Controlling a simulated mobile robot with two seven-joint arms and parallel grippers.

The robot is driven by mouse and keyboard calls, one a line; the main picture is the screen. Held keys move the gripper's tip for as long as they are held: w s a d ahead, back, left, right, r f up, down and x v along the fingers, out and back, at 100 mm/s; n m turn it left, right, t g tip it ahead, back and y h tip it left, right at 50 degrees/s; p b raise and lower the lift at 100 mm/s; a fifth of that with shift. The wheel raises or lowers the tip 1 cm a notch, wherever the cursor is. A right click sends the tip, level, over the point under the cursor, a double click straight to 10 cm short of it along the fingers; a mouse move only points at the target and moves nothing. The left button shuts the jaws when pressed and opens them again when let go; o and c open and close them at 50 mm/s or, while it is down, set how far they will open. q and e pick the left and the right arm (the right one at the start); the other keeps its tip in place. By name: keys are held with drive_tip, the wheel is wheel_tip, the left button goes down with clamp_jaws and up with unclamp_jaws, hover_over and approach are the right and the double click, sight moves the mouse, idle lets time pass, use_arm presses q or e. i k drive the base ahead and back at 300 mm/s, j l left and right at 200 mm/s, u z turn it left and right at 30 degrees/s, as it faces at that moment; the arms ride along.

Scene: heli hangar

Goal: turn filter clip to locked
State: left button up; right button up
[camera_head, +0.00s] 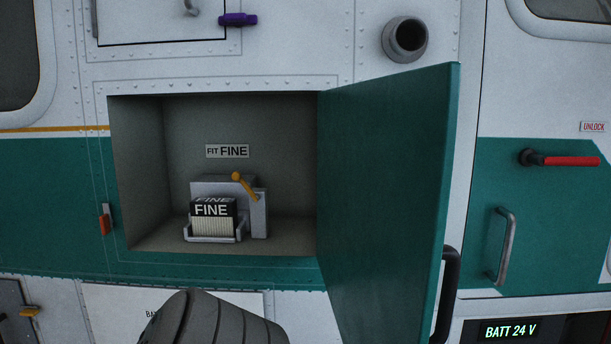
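The filter clip (246,188) is a small orange lever with a round knob, on a grey holder (260,213) inside an open compartment. It slants from the knob at upper left to its lower right end. A filter (213,209) with a black top marked FINE and a pale pleated front sits in the holder's tray (215,239), just left of and below the clip. No label shows which clip position is locked. Neither of my grippers is in view.
The compartment's green door (390,200) stands open on the right, with a dark handle (452,290) at its edge. A FIT FINE label (227,151) is on the back wall. A red handle (570,161) and a grey grab handle (502,245) are further right.

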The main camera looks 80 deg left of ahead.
sight(235, 176)
drive_tip(key=k+j+z, duration=0.25)
drive_tip(key=k, duration=0.2)
drive_tip(key=k+z, duration=0.25)
drive_tip(key=k, duration=0.25)
drive_tip(key=k+j+u, duration=0.65)
drive_tip(key=u, duration=0.15)
drive_tip(key=k, duration=0.1)
